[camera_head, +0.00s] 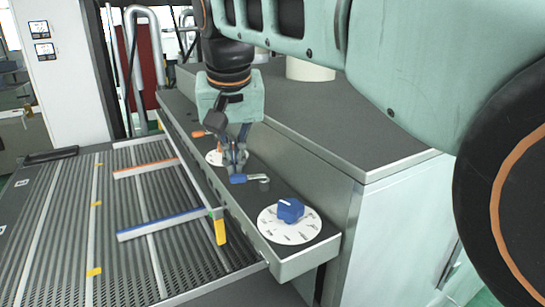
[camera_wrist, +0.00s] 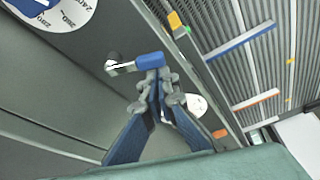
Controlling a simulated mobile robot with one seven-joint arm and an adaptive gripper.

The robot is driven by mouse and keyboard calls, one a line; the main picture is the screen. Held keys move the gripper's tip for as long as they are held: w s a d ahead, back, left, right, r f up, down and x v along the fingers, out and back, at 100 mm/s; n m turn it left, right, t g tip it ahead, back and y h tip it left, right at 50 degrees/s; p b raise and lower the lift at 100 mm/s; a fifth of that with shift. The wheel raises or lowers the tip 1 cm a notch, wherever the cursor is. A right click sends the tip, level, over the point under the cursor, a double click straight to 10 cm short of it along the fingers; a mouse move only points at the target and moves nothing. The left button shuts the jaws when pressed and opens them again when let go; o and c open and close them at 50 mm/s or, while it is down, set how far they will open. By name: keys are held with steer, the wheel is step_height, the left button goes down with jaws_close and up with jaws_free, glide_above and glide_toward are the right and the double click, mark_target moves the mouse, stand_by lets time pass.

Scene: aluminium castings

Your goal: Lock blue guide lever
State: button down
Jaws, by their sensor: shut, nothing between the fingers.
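The blue guide lever (camera_head: 238,179) lies on the grey ledge beside the slatted table. It has a blue grip and a short silver arm that runs to a round pivot; it also shows in the wrist view (camera_wrist: 150,61). My gripper (camera_head: 235,160) points down at the lever, with its fingers shut and empty. In the wrist view my fingertips (camera_wrist: 160,84) are right beside the blue grip. I cannot tell whether they touch it. The blue guide rail (camera_head: 165,224) lies across the slatted table, with a yellow piece (camera_head: 220,231) at its ledge end.
A white dial with a blue knob (camera_head: 291,209) sits at the near end of the ledge. Another white dial (camera_head: 214,157) and an orange lever (camera_head: 201,134) are farther back. An orange rail (camera_head: 145,168) crosses the table. A grey cabinet (camera_head: 330,130) rises beside the ledge.

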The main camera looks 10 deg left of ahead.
steer(key=shift+s+d+n, duration=0.1)
steer(key=shift+s+n, duration=0.3)
steer(key=shift+n, duration=0.4)
steer(key=shift+s, duration=0.55)
steer(key=shift+s+d, duration=0.1)
steer(key=shift+s, duration=0.05)
steer(key=v, duration=1.2)
steer(key=shift+d, duration=0.2)
steer(key=shift+w, duration=0.2)
